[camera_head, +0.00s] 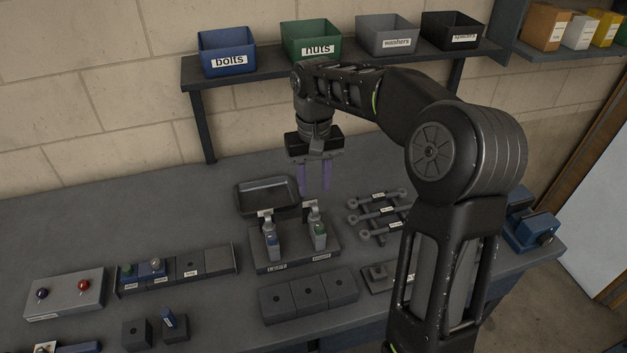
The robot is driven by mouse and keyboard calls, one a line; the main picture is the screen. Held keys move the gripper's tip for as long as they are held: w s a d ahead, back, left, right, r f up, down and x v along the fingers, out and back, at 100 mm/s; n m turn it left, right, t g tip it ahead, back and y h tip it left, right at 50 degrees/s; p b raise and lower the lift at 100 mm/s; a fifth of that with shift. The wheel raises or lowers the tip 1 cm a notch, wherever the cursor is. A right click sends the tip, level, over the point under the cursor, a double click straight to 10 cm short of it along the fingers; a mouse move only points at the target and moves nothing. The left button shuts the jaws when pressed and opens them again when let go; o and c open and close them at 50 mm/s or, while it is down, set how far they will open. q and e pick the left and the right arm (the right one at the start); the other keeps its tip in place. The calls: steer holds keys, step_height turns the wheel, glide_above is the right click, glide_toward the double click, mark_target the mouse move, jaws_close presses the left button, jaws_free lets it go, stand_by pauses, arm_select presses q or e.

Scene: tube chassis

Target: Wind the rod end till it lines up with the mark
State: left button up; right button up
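My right gripper (315,178) hangs fingers down above the back of the bench, its two purplish fingers apart with nothing visible between them. Below it, a dark fixture (295,260) with white labels on its front holds two grey upright pieces, one with a blue part (271,243) and one with a green part (319,232). Several grey rods with ring ends (378,209) lie on a rack to the right of the fixture. The alignment mark is too small to make out, and I cannot tell which piece is the rod end meant. My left gripper is out of view.
An empty dark tray (267,197) lies behind the fixture. Dark blocks (308,297) stand in front. A labelled strip (208,266) and a grey box with red and blue knobs (64,293) are left. A bin shelf (345,62) overhangs the back; a blue vise (533,230) stands right.

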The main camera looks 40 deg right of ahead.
mark_target(314, 204)
step_height(314, 204, down, 4)
steer(key=b, duration=0.3)
steer(key=shift+r, duration=0.1)
steer(key=shift+f+b, duration=0.75)
steer(key=shift+f, duration=0.6)
steer(key=m, duration=0.3)
steer(key=shift+m+p, duration=0.3)
steer(key=shift+m, duration=0.1)
steer(key=m, duration=0.5)
steer(key=m+p, duration=0.1)
steer(key=m, duration=0.5)
steer(key=shift+r+p, duration=0.1)
steer(key=shift+p, duration=0.2)
steer(key=m, duration=0.3)
